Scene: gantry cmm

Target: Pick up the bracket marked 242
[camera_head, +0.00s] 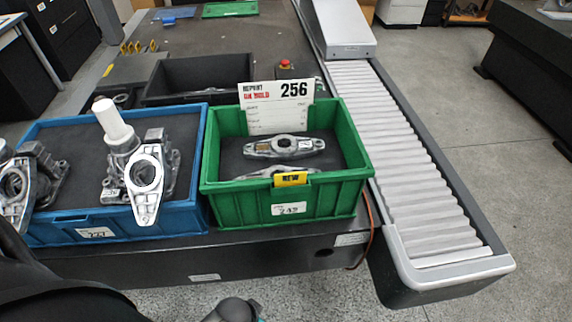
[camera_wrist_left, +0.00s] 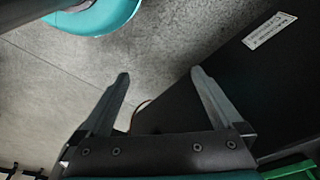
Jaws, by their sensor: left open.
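A green crate (camera_head: 340,187) has a small front label (camera_head: 288,209) that seems to read 242 or 243; the last digit is unclear. Two flat silver brackets lie in it: a rear bracket (camera_head: 283,146) and a front bracket (camera_head: 262,173), partly hidden by the front wall and a yellow NEW tag (camera_head: 290,179). I cannot read a number on either bracket. My left gripper (camera_wrist_left: 160,74) is open and empty in the left wrist view, its fingers over the floor beside a dark table side. My right gripper is not in view.
A blue crate (camera_head: 180,220) left of the green one holds larger castings (camera_head: 143,185) and a white cylinder (camera_head: 112,121). A card reading 256, ON HOLD (camera_head: 278,106) stands at the green crate's back. A black tray (camera_head: 205,75) lies behind. A roller conveyor (camera_head: 400,150) runs along the right.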

